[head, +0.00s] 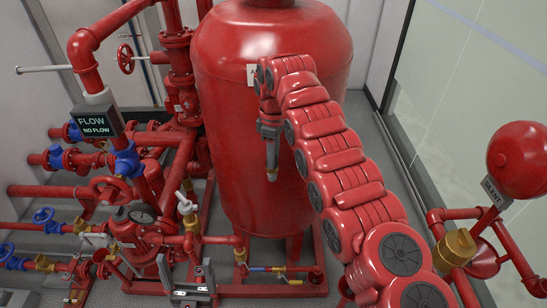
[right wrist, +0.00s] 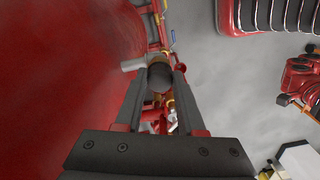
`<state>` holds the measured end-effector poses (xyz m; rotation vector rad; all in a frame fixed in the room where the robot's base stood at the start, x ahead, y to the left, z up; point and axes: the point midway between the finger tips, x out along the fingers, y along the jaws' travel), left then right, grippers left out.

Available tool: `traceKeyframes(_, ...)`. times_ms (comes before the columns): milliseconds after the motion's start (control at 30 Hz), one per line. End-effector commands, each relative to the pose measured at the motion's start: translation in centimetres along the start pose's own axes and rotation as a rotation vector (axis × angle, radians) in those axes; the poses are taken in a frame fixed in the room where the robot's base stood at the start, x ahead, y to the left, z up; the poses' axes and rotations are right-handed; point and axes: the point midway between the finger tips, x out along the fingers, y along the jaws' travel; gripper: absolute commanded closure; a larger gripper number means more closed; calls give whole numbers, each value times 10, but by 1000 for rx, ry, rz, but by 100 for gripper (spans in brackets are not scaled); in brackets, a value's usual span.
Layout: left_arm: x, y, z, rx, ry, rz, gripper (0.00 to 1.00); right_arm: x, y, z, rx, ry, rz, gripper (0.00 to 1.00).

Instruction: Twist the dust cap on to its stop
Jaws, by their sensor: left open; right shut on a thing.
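My right gripper (head: 270,166) hangs in front of the big red tank, its fingers pointing down. It is shut on a small piece with a brass-coloured end (head: 272,175). In the right wrist view, my right gripper (right wrist: 160,82) has a dark rounded piece (right wrist: 160,74) between its fingertips. I take this to be the dust cap, but its full shape is hidden by the fingers. I cannot tell whether the held piece touches any fitting.
The red tank (head: 245,110) stands close behind my right gripper. Pipes and valves with a blue handwheel (head: 43,215) crowd the left. A brass fitting (head: 455,247) and a red bell (head: 520,158) stand at the right. Bare grey floor (head: 372,150) lies right of the tank.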

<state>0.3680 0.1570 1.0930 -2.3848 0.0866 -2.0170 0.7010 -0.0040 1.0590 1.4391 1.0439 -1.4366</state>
Motion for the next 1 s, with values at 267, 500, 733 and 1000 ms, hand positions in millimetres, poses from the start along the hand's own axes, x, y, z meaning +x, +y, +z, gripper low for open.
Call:
traceKeyframes(267, -1, 0, 0, 0, 0, 0, 12, -1, 1, 0, 12, 1, 3, 100)
traceKeyframes(500, -14, 1, 2, 0, 0, 0, 12, 1, 0, -1, 219, 3, 5, 100)
traceKeyframes(733, -14, 1, 2, 0, 0, 0, 12, -1, 0, 0, 283, 2, 4, 100)
traceKeyframes(1000, -21, 1, 4, 0, 0, 0, 12, 1, -1, -1, 379, 2, 4, 100)
